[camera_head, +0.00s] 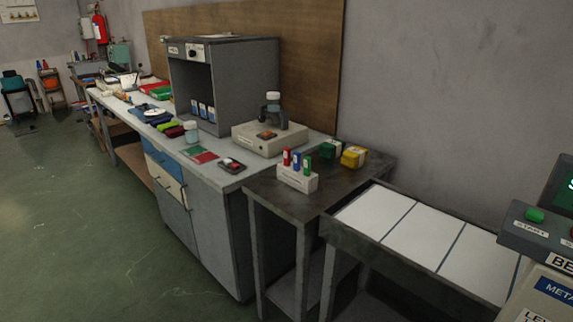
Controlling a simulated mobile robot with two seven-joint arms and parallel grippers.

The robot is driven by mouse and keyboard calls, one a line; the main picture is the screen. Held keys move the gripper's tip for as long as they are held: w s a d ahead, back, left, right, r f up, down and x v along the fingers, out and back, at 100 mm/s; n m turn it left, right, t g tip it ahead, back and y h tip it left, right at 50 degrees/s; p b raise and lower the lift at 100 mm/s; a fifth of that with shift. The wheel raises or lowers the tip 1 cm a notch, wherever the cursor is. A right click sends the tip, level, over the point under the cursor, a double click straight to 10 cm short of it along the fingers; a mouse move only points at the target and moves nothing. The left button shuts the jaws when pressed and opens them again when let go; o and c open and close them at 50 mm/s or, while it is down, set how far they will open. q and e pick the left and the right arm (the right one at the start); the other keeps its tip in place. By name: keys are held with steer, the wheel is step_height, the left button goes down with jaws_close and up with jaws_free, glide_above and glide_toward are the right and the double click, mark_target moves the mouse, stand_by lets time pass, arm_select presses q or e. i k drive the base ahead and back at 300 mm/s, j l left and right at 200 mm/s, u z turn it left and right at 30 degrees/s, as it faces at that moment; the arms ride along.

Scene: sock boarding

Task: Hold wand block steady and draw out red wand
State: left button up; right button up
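The wand block (297,180) is a small white block on the dark side table, near that table's front left part. Several wands stand upright in it. The red wand (287,157) is at the left end of the row. A blue wand (297,161) is beside it and a green wand (307,164) is at the right end. The lower parts of the wands are hidden inside the block. Neither of my grippers shows in the head view.
A green block (330,149) and a yellow block (354,157) sit behind the wand block on the dark table (272,191). The grey bench (215,176) adjoins on the left, with a white device (269,140) on it. White panels (424,236) lie at right, beside a control box (541,238).

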mark_target(286, 152)
steer(key=i+j+z, duration=0.2)
steer(key=i+j, duration=0.15)
steer(key=i+j+z, duration=0.2)
steer(key=j, duration=0.3)
steer(key=i+j+z, duration=0.2)
steer(key=i+j, duration=0.2)
steer(key=j, duration=0.1)
